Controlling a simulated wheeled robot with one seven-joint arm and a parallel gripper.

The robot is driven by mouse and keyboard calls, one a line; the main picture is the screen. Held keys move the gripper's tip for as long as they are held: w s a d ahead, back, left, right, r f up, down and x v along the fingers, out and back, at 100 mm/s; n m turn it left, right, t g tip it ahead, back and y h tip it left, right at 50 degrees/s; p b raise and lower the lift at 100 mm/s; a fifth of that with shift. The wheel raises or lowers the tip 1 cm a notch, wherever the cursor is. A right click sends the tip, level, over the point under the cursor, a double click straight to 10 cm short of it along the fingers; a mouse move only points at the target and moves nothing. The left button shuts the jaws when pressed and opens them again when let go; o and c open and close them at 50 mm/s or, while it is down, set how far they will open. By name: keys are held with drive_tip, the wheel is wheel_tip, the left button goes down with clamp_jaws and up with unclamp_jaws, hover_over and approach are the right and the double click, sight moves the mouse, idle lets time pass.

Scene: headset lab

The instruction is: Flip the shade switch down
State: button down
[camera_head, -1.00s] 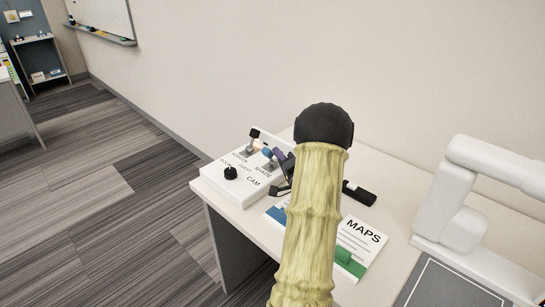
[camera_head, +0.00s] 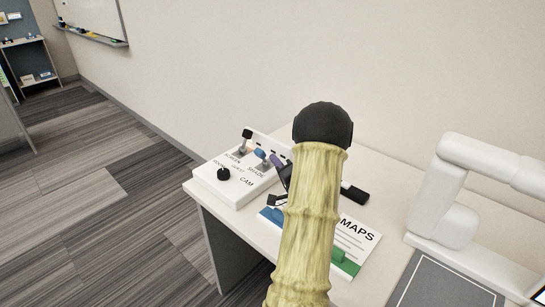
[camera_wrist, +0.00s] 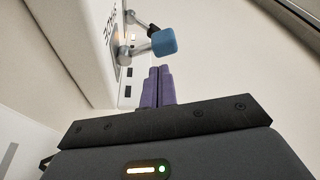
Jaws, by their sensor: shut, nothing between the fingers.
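The white control box (camera_head: 226,187) stands on the desk against the wall. The shade switch (camera_head: 261,154) is a metal lever with a blue cap, beside the printed word SHADE. A black-capped lever (camera_head: 247,133) stands behind and left of it, near SCREEN. In the wrist view the blue cap (camera_wrist: 165,41) sticks out from the box face, just beyond my fingertips. My gripper (camera_wrist: 159,70) has purple fingers, shut and empty, with a visible gap to the blue cap. In the head view my arm hides part of the box's right side and most of my gripper.
A black knob (camera_head: 223,173) sits on the box's front left. A white jointed arm-like device (camera_head: 450,195) stands at right. The floor left of the desk is clear.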

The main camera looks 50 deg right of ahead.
drive_tip(key=v, duration=0.4)
drive_tip(key=shift+s, duration=0.2)
idle(0.3)
